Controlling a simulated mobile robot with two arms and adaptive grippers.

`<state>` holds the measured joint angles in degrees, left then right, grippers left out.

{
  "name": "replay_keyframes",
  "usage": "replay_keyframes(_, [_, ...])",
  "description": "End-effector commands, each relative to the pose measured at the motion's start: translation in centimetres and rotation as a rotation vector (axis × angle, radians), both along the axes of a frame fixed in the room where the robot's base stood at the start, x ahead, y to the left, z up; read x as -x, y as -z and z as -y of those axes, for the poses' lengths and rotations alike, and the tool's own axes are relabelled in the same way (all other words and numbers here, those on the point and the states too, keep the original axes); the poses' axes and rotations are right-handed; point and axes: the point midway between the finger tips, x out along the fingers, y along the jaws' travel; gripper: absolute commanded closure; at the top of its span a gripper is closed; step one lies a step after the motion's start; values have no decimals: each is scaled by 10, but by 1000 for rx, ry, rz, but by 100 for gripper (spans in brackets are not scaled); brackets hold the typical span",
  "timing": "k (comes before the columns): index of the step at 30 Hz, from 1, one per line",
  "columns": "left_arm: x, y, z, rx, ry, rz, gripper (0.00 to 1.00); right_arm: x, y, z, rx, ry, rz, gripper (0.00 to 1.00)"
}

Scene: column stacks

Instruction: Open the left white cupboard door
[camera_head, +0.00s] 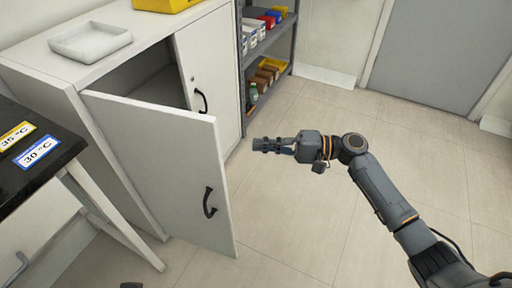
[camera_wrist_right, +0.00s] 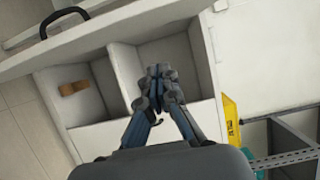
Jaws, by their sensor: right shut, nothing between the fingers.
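The left white cupboard door (camera_head: 165,165) stands swung wide open from the white cupboard (camera_head: 60,75), with its dark handle (camera_head: 209,202) on the face toward me. Part of the dark inside shows above the door's top edge. The right door (camera_head: 207,75) is closed. My right gripper (camera_head: 268,145) is shut and empty, to the right of the open door and apart from it in the head view. In the right wrist view its fingers (camera_wrist_right: 157,80) are together in front of pale compartments, with a dark handle (camera_wrist_right: 62,20) at upper left. My left gripper is not recognisable.
A shelf rack (camera_head: 262,80) with bins and small goods stands right of the cupboard. A white tray (camera_head: 90,42) and yellow bin (camera_head: 163,4) are on the cupboard top. A black table (camera_head: 25,175) is at left. The floor around my right arm is clear.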

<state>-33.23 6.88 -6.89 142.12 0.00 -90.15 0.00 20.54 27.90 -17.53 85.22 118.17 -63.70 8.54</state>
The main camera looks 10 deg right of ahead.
Motion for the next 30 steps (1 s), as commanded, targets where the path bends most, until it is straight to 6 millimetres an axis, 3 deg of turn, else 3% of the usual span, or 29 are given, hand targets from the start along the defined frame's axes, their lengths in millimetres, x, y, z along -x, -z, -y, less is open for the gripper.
replay_keyframes(12, [-14, -3, 4, 13, 5, 63, 60, -14, 1, -83, 2, -1, 0, 100])
replay_keyframes(18, [0, -1, 0, 0, 0, -1, 60, 11, 0, -93, 2, 0, 0, 100])
replay_keyframes(30, [1, -1, 0, -1, 0, -7, 60, 17, 1, -97, 2, 1, 0, 100])
